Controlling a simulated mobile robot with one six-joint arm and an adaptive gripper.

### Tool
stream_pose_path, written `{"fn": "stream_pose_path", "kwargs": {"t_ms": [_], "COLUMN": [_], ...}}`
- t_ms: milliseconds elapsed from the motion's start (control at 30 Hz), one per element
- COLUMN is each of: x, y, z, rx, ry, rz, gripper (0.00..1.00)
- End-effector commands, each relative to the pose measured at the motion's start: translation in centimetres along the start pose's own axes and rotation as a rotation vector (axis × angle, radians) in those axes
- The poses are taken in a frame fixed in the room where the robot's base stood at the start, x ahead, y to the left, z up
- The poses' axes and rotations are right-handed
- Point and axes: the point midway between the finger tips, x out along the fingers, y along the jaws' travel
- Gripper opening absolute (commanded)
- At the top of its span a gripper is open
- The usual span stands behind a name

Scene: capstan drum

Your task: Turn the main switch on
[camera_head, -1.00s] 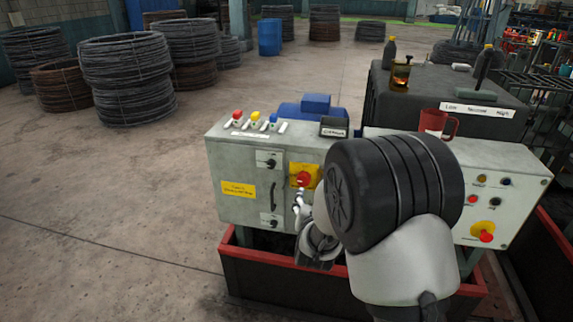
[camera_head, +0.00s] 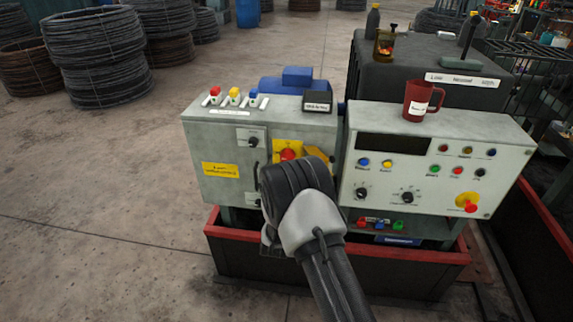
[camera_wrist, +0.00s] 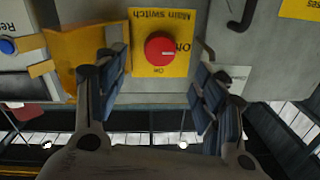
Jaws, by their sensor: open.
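The main switch is a round red knob (camera_wrist: 160,48) on a yellow plate (camera_wrist: 145,15) lettered "Main switch", seen turned over in the wrist view. A pale mark shows on the knob; I cannot tell its setting. In the head view the knob (camera_head: 288,154) shows just above my dark wrist, on the grey cabinet (camera_head: 225,145). My gripper (camera_wrist: 160,92) is open, its dark fingers apart to left and right of the knob. The knob lies in line with the gap, and nothing is held. In the head view my arm hides most of the gripper.
An orange-yellow flap (camera_wrist: 88,45) stands beside the plate, close to one finger. A dark handle (camera_wrist: 242,15) is on the other side. A control panel (camera_head: 430,165) with buttons and a red mug (camera_head: 418,100) adjoin the cabinet. A red-rimmed trough (camera_head: 400,254) lies below.

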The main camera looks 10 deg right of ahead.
Motion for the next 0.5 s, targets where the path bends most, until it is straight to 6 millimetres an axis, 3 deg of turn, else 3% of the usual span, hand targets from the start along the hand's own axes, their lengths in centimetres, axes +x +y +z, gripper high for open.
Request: {"fn": "stream_pose_path", "kwargs": {"t_ms": [300,500], "x": [6.7,9.0], "y": [0.1,0.1], "z": [0.1,0.1], "rx": [0.001,0.0], "ry": [0.002,0.001], "rz": [0.0,0.0], "gripper": [0.63,0.63]}}
